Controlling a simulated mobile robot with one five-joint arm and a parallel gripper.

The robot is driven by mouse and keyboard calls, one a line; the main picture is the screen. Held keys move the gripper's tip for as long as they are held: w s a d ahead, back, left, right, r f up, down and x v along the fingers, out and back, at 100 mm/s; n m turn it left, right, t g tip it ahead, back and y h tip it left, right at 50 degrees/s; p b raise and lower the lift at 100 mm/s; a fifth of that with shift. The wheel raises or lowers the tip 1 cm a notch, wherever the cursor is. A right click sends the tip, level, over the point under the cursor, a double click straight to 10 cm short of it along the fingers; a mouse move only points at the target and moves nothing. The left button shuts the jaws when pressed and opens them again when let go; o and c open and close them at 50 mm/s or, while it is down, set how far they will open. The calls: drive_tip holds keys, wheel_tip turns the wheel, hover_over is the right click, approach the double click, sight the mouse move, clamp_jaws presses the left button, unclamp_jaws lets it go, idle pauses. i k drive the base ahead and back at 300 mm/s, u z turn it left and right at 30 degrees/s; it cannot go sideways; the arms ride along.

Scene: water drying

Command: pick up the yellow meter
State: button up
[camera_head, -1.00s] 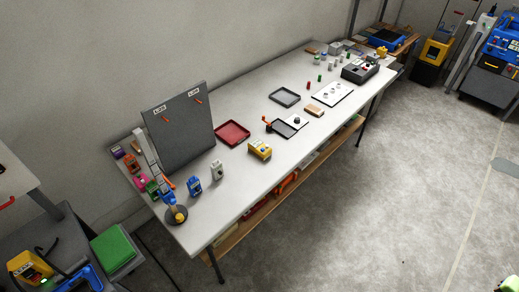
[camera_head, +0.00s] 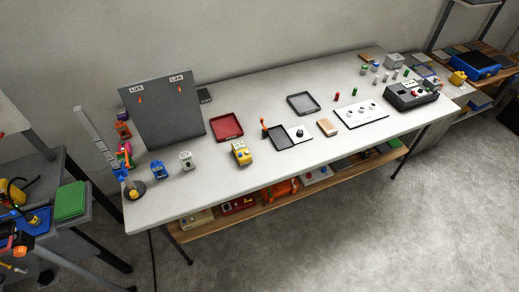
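A small yellow meter (camera_head: 241,153) with a pale face stands near the front edge of the white table (camera_head: 215,182), left of the table's middle. It is just left of a dark tray (camera_head: 291,137) and below a red tray (camera_head: 226,126). Nothing touches it that I can see. A yellow device (camera_head: 14,191) also sits on the cart at the far left, and another yellow thing (camera_head: 458,77) is on the far right shelf; I cannot tell what they are. My gripper is not in view.
A grey board (camera_head: 162,115) stands at the table's left, with a white and a blue device (camera_head: 158,170) in front. A dark box (camera_head: 410,93) is at the right. A shelf with several devices lies underneath. The floor (camera_head: 330,245) in front is clear.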

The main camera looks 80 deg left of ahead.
sight(239, 146)
drive_tip(key=u, duration=1.75)
drive_tip(key=k, duration=0.1)
drive_tip(key=u, duration=2.15)
drive_tip(key=i, duration=1)
drive_tip(key=u, duration=0.25)
